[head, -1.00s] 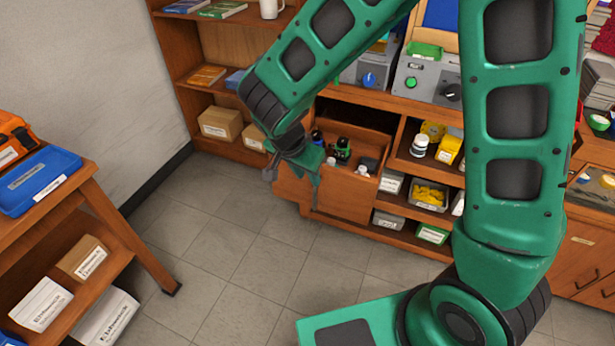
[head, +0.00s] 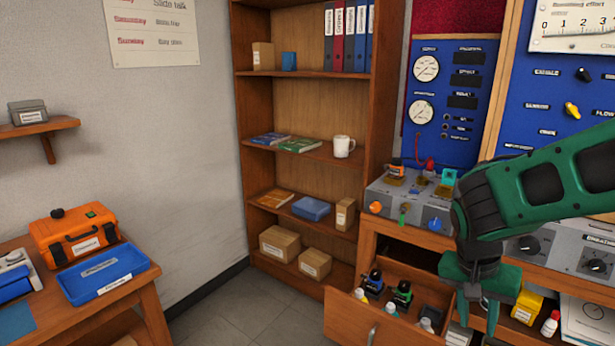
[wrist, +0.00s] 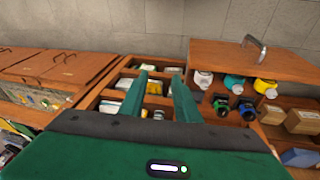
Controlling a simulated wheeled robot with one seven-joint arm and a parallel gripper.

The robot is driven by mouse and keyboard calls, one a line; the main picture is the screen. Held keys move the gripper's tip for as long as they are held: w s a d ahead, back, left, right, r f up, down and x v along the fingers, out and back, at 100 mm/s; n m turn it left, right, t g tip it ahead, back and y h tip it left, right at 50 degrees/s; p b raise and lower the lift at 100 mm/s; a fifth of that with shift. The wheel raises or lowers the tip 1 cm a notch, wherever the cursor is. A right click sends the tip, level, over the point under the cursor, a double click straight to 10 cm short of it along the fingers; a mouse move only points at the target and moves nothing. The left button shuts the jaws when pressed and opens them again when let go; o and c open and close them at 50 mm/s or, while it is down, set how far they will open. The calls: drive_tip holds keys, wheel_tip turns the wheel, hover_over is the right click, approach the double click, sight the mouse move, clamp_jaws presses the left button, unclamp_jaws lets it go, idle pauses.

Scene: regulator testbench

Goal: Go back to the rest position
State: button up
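My green gripper (head: 478,310) shows at the lower right of the head view, hanging down from my green arm. It is over the bench front, just right of the open drawer. In the wrist view my gripper (wrist: 160,84) has its two fingers apart with nothing held between them. Open shelf compartments show beyond the fingertips. The pulled-out wooden drawer (head: 345,312) holds several small bottles, and it also shows in the wrist view at upper right (wrist: 210,52). The lower part of my arm is out of the head view.
A tall bookshelf (head: 256,190) stands in the corner. A side table at left carries an orange case (head: 75,238) and a blue tray (head: 70,284). The bench top holds a grey regulator box (head: 440,212). Bare floor (head: 235,300) lies between side table and bench.

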drive_tip(key=s+d+r+n+y, duration=0.1)
drive_tip(key=s+d+r, duration=0.1)
drive_tip(key=s, duration=0.6)
drive_tip(key=s+d+r+n+y, duration=0.1)
drive_tip(key=s+d+r+y, duration=0.1)
drive_tip(key=s+d, duration=0.3)
drive_tip(key=s, duration=0.3)
drive_tip(key=shift+s+g, duration=0.3)
drive_tip(key=shift+w+f, duration=0.2)
drive_tip(key=shift+w, duration=0.4)
